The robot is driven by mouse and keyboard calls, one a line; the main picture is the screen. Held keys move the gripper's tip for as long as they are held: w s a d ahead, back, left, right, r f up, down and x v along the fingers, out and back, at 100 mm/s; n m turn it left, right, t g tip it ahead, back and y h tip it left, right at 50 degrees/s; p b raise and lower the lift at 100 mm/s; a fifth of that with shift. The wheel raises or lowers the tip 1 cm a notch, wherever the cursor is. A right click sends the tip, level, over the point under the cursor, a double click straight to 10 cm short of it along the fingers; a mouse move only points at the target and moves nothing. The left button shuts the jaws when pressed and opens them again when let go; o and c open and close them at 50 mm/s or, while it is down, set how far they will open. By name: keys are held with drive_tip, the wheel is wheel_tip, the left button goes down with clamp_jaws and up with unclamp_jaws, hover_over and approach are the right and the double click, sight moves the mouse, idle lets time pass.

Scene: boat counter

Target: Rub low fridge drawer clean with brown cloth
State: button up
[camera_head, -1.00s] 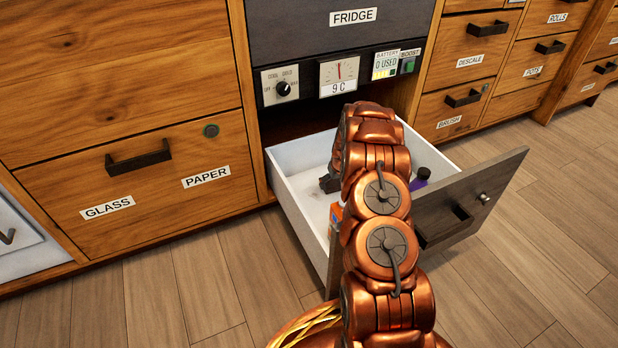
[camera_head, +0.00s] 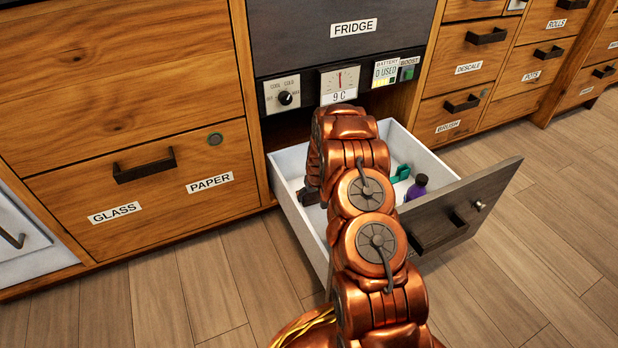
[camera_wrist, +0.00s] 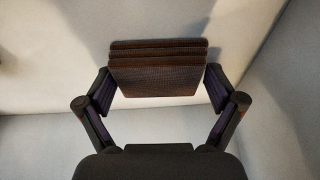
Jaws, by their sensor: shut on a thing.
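The low fridge drawer (camera_head: 292,163) is pulled open below the fridge panel, with white inner walls and a dark grey front. My gripper (camera_wrist: 160,88) is shut on the brown cloth (camera_wrist: 158,70), a folded, layered pad between its two fingers. In the wrist view the cloth is against or close to a white surface of the drawer (camera_wrist: 50,50); I cannot tell if it touches. In the head view my arm reaches into the drawer's left part, and the cloth is hidden there.
A purple bottle (camera_head: 416,187) and a green item (camera_head: 401,173) are in the drawer's right part. The drawer front (camera_head: 465,210) sticks out over the wooden floor. The fridge control panel (camera_head: 339,84) is just above the arm. The floor at left is clear.

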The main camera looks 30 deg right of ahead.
drive_tip(key=shift+a, duration=0.5)
drive_tip(key=shift+w+a+r+p, duration=0.1)
drive_tip(key=shift+a+r+p, duration=0.05)
drive_tip(key=shift+r+p, duration=1.85)
drive_tip(key=shift+r, duration=2.1)
